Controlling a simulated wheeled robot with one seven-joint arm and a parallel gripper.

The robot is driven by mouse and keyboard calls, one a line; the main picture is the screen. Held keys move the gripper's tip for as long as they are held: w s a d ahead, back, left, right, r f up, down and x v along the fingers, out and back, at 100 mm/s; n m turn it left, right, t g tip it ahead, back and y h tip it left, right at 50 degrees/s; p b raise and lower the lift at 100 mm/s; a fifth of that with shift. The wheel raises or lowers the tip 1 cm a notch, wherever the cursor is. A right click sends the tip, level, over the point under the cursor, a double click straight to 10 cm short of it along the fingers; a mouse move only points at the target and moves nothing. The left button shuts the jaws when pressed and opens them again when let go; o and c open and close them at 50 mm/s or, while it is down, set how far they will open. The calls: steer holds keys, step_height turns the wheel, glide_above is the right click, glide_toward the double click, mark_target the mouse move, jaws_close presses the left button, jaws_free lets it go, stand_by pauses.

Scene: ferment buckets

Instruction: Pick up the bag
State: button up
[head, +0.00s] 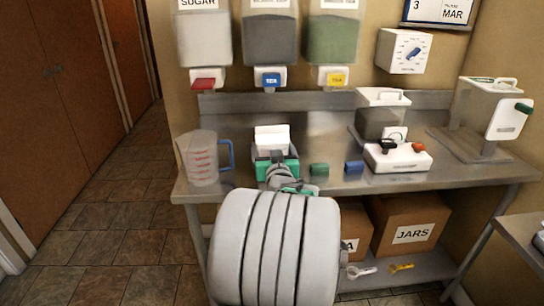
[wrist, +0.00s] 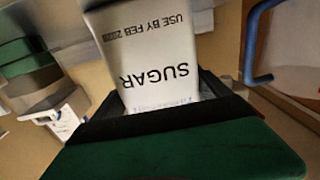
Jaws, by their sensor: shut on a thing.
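My gripper has green and black fingers and is shut on the bag. One broad green finger (wrist: 185,150) fills the bottom of the wrist view and hides the bag's near end. I cannot tell whether the bag touches the bench.
A clear measuring jug (head: 203,158) with a blue handle stands close on the left. Green (head: 319,169) and blue (head: 354,166) small pieces and a white device (head: 397,158) lie to the right. Dispensers (head: 204,40) hang above. Cardboard boxes (head: 408,225) sit below.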

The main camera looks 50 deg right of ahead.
steer(key=c, duration=0.6)
steer(key=shift+r, duration=0.15)
steer(key=shift+c, duration=0.2)
